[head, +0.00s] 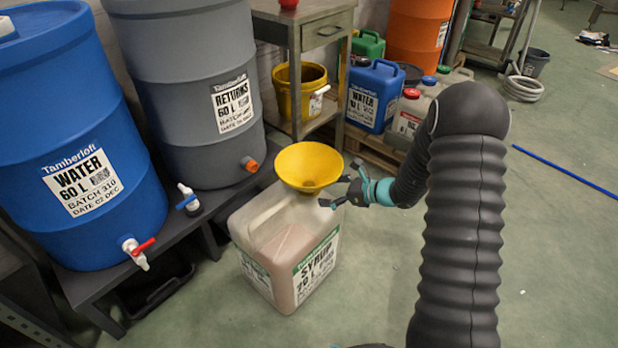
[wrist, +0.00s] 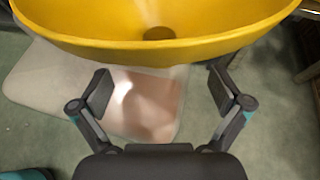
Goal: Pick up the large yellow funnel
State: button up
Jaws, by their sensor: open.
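The large yellow funnel (head: 309,165) sits upright on top of a translucent syrup jerrycan (head: 262,222), its wide mouth facing up. Its spout is hidden in the head view. In the wrist view the funnel's yellow bowl (wrist: 155,35) fills the upper part, with a dark hole at its middle. My gripper (head: 342,191) is at the right of the funnel, just beside its lower side. In the wrist view my gripper (wrist: 168,90) has its two fingers wide apart, below the funnel's near rim in the picture. Nothing is seen between the pads except the jerrycan behind.
A metal table (head: 300,40) with a yellow bucket (head: 301,90) stands behind. Floor at right is mostly clear.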

aim_at(320, 190)
jog(key=x, duration=0.5)
jog(key=shift+d, duration=0.1)
jog(key=c, duration=1.2)
jog(key=shift+o, duration=0.2)
